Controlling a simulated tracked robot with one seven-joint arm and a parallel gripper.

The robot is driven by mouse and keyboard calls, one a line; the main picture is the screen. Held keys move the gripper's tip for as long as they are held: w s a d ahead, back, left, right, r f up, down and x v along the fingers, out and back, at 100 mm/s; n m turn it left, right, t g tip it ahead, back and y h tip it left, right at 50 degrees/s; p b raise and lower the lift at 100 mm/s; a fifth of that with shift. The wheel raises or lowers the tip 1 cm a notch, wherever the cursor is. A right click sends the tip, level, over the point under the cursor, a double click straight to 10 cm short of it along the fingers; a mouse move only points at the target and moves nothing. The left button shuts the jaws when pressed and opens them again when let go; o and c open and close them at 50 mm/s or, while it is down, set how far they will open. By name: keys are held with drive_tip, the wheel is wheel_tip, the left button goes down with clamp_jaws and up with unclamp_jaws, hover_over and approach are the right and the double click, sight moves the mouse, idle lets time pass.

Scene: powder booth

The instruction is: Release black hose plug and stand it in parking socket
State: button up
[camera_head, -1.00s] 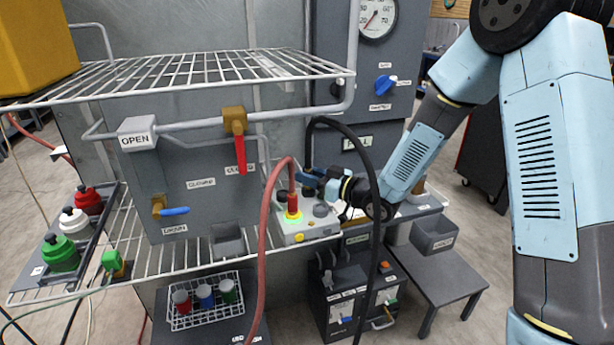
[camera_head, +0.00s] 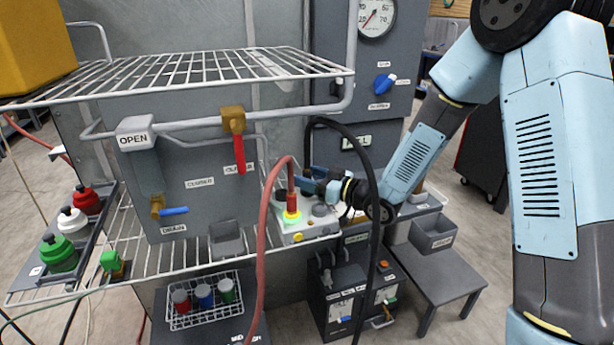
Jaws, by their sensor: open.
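The black hose (camera_head: 352,137) arcs over behind my gripper, and its near end drops to the gripper's fingers. The plug at that end is dark and mostly hidden there, so I cannot tell whether it is seated. My gripper (camera_head: 307,182) is open around or right beside the hose end, above a light grey socket box (camera_head: 318,231). On the box, a red hose plug (camera_head: 292,204) stands upright in a socket with a glowing yellow-green ring. A dark round socket or cap (camera_head: 320,210) shows to its right. No label marks the parking socket legibly.
The red hose (camera_head: 265,235) loops up in front of the box on the left. A wire shelf (camera_head: 190,70) and a grey panel with a red-handled valve (camera_head: 239,152) stand left. A grey bin (camera_head: 434,236) sits right.

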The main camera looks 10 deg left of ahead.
drive_tip(key=v, duration=1.3)
drive_tip(key=w+d+r+m+t+h, duration=0.35)
drive_tip(key=w+d+r+h, duration=0.2)
drive_tip(key=d+h, duration=0.3)
drive_tip(key=s+d+r+m+t+h, duration=0.2)
drive_tip(key=d+r+m+h, duration=0.3)
drive_tip(key=d, duration=0.6)
drive_tip(key=s+d+r+m+g+h, duration=0.1)
drive_tip(key=s+d+r+g, duration=0.1)
drive_tip(key=s, duration=0.6)
drive_tip(key=s+d+r+m+g+h, duration=0.1)
drive_tip(key=s+d+r+m+g, duration=0.1)
drive_tip(key=s, duration=0.6)
drive_tip(key=s+d+r+m+g+h, duration=0.1)
drive_tip(key=s+d+r+m+g, duration=0.1)
drive_tip(key=s, duration=0.6)
drive_tip(key=shift+s+d, duration=0.15)
drive_tip(key=shift+d, duration=0.6)
drive_tip(key=shift+m+h, duration=0.25)
